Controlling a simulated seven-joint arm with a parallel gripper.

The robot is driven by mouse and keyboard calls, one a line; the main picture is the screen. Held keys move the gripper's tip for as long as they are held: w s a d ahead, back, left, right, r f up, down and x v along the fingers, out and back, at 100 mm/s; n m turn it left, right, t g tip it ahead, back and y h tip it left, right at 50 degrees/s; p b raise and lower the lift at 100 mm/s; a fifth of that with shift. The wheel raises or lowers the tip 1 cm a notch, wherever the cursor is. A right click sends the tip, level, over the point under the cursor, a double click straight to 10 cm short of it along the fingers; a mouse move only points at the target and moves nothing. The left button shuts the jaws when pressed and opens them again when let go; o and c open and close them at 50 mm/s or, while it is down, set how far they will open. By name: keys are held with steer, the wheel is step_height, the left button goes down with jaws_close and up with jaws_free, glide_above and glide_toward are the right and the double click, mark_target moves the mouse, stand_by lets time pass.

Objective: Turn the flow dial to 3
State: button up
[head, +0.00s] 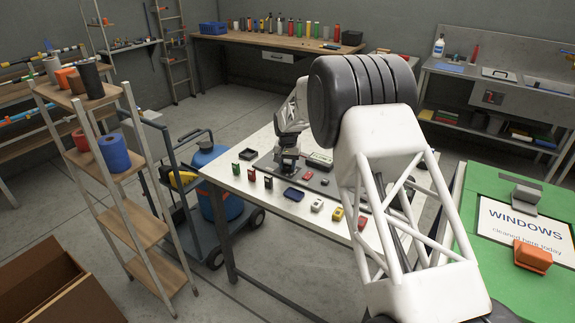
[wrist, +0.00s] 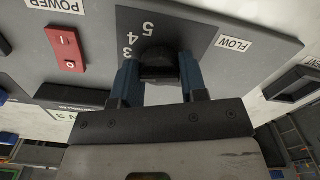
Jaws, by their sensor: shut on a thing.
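The flow dial (wrist: 158,58) is a dark round knob on a grey panel (wrist: 205,20) in the wrist view. In the head view my gripper (head: 287,158) is low over the panel on the white table (head: 300,215), and the dial is hidden.
A red switch (wrist: 67,50) is beside a POWER label (wrist: 57,6). A white card ending in 3 (wrist: 65,115) is partly hidden. A shelf stand (head: 135,235) is at left.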

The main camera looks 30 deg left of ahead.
mark_target(288, 164)
steer(key=shift+f+m, duration=0.1)
steer(key=shift+m, duration=1)
steer(key=o, duration=0.9)
steer(key=shift+r, duration=0.25)
steer(key=shift+r, duration=3.75)
